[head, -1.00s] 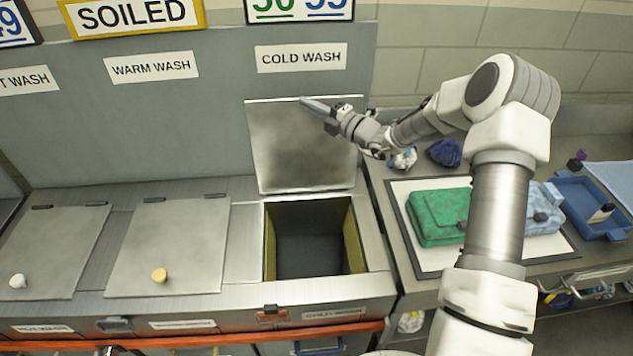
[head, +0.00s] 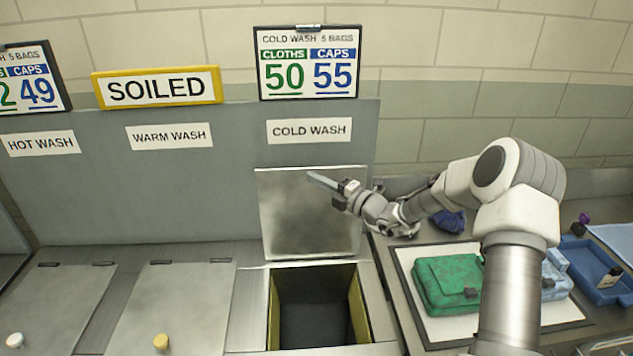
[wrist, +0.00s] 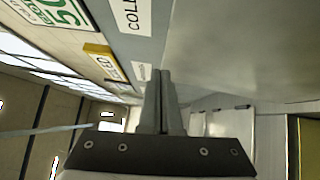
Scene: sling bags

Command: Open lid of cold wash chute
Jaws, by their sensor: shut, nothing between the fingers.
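The cold wash lid (head: 312,225) stands upright against the grey back panel, under the COLD WASH label (head: 309,130). Below it the cold wash chute (head: 312,312) is an open square hole with yellowish side walls and a dark inside. My gripper (head: 312,179) is in front of the upper part of the lid, its fingers pointing left. The fingers are together and hold nothing. In the wrist view the closed fingers (wrist: 161,78) show beside the lid's broad metal face (wrist: 235,50). I cannot tell whether they touch the lid.
The warm wash lid (head: 172,305) with a yellow knob and the hot wash lid (head: 58,305) with a white knob lie shut at left. A green bag (head: 445,283) lies on a mat at right, near a blue tray (head: 597,270).

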